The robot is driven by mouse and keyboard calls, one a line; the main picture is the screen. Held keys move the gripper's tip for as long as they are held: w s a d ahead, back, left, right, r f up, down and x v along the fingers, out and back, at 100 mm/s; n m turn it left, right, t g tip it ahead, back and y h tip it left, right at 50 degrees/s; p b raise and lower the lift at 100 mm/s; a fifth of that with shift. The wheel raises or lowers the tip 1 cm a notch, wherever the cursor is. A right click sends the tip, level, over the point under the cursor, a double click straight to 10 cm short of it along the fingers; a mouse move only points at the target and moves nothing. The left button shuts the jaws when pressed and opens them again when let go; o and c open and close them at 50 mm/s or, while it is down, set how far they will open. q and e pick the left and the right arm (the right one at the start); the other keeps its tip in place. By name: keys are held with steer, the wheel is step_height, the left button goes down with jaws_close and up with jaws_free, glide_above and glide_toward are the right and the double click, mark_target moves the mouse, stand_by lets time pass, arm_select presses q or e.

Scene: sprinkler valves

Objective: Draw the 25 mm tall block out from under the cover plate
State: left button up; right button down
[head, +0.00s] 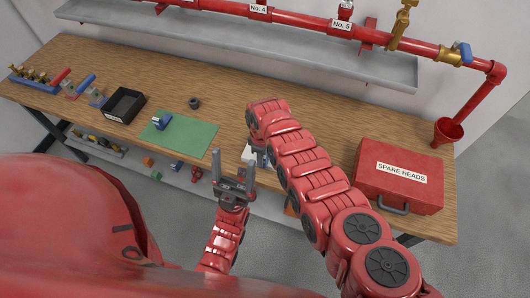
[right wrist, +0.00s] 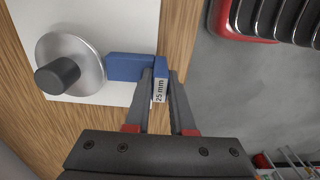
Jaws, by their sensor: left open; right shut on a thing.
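In the right wrist view the blue block (right wrist: 130,67) with a "25 mm" label lies along the wooden bench's edge. My right gripper (right wrist: 160,78) is shut on its labelled end. The cover plate (right wrist: 91,82), a silver disc with a dark knob, sits on a white sheet (right wrist: 120,20) to the left. The block's far end meets the disc's rim; whether any of it is under the disc I cannot tell. In the head view my right arm hides the disc and most of this spot. My left gripper (head: 234,172) is open and empty in front of the bench edge.
On the bench (head: 320,125) are a red SPARE HEADS case (head: 400,170) at right, a green mat (head: 190,140) with a small blue item, a black tray (head: 121,105) and a dark ring (head: 195,102). A red pipe with valves runs behind. A lower shelf holds small parts.

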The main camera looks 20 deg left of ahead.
steer(key=shift+s+f+p, duration=0.15)
steer(key=shift+s+p, duration=1.05)
steer(key=shift+p, duration=0.35)
steer(key=r+p, duration=0.3)
steer(key=r, duration=0.1)
steer(key=shift+w+r+p, duration=0.1)
steer(key=shift+w+p, duration=0.1)
steer(key=shift+p, duration=0.15)
